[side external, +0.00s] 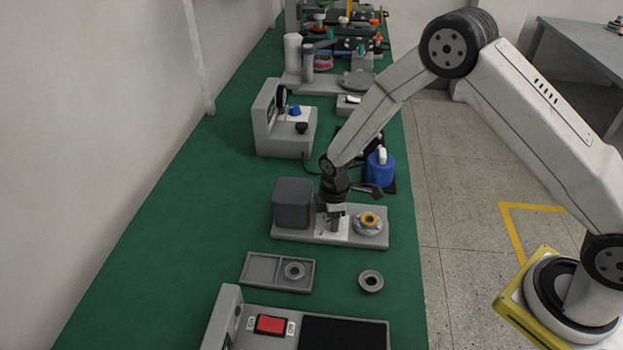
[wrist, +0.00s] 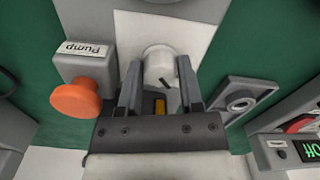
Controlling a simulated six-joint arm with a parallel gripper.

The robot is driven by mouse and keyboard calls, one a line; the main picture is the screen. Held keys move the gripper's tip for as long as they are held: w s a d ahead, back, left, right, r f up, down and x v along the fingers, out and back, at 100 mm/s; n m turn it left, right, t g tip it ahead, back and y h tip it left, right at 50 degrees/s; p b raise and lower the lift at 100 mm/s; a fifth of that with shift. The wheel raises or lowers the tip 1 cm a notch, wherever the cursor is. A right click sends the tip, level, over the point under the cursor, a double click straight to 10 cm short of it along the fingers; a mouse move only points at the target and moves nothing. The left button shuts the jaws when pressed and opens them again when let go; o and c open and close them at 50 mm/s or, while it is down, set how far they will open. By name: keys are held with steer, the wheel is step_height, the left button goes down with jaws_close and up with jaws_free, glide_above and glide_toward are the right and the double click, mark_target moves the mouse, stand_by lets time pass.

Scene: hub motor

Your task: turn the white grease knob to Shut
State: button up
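The white grease knob (wrist: 159,66) shows in the wrist view, on a white panel (wrist: 190,32). It has a short dark pointer mark on its near edge. My gripper (wrist: 158,70) has one finger on each side of the knob, apart, with a narrow gap visible on both sides. I cannot tell how deep the fingertips reach along it. No Shut label is readable. In the side view my gripper (side external: 335,212) points down over the white panel of a grey fixture (side external: 300,234), and the knob is hidden there.
A grey box labelled Pump (wrist: 85,62) with an orange knob (wrist: 76,98) stands left of my gripper in the wrist view. In the side view, a grey block (side external: 293,203) and a yellow-ringed hub (side external: 369,222) flank it. A grey tray (side external: 262,270) and loose ring (side external: 371,281) lie nearer.

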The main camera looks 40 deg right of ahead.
steer(key=o, duration=0.3)
steer(key=shift+r, duration=0.1)
steer(key=shift+r, duration=3.8)
steer(key=shift+s+d+r+m, duration=0.25)
steer(key=shift+s+r+m, duration=0.05)
steer(key=shift+r, duration=0.2)
steer(key=s+d+r+m+t, duration=0.1)
steer(key=s+d+r+m, duration=0.1)
steer(key=s+r+m, duration=0.1)
steer(key=s+d+r+m, duration=0.2)
steer(key=s+r+m, duration=0.1)
steer(key=s, duration=0.5)
steer(key=s+d+r+m+t, duration=0.1)
steer(key=s+d+r+m, duration=0.1)
steer(key=s+m, duration=0.3)
steer(key=shift+s+d+r+m+t, duration=0.15)
steer(key=shift+r, duration=0.25)
steer(key=shift+s+d+r+m+t, duration=0.1)
steer(key=shift+r+m+t, duration=0.05)
steer(key=shift+r, duration=0.2)
